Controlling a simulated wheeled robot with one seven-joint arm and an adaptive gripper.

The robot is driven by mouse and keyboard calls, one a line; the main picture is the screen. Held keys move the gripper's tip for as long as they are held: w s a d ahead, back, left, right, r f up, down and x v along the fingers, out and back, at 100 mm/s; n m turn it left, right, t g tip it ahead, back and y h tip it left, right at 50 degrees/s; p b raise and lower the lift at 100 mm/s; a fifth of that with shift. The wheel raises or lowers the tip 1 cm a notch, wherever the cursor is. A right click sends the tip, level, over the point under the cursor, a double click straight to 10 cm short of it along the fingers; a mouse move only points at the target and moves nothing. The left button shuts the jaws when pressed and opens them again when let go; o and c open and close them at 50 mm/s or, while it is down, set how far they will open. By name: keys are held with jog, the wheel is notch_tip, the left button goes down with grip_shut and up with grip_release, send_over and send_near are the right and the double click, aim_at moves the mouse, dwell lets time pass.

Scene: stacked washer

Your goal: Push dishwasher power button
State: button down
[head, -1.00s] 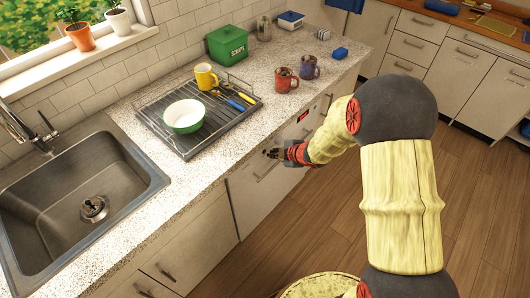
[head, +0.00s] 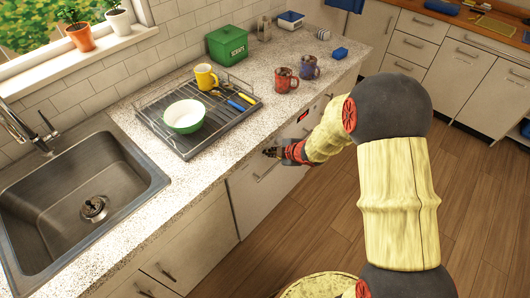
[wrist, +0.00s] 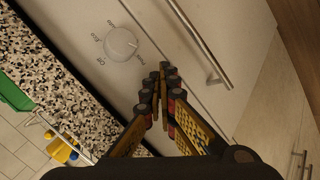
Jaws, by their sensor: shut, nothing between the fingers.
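The dishwasher (head: 250,199) is the white front panel under the counter, below the dish rack. In the wrist view its front (wrist: 178,14) carries a round white dial (wrist: 120,44) with small lettering around it, and a long bar handle (wrist: 197,42). My gripper (head: 267,153) is at the top of this front, just below the counter edge. In the wrist view my gripper (wrist: 163,68) is shut and empty, its fingertips over the panel between dial and handle. I cannot tell whether they touch it. No separate power button can be made out; the fingers may cover it.
The counter above holds a dish rack (head: 160,132) with a bowl (head: 184,116) and a yellow mug (head: 206,77), and two more mugs (head: 286,81). The wooden floor (head: 300,225) is clear.

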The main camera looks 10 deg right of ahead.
jog(key=shift+w+a, duration=0.1)
jog(key=shift+w, duration=0.05)
dwell(0.4)
jog(key=shift+s+d, duration=0.4)
jog(key=shift+s, duration=0.15)
jog(key=shift+s+d+p, duration=0.35)
jog(key=shift+s+d, duration=0.55)
jog(key=shift+s, duration=0.3)
jog(key=shift+s+d+p, duration=0.3)
jog(key=shift+s+d, duration=0.55)
jog(key=shift+s, duration=0.35)
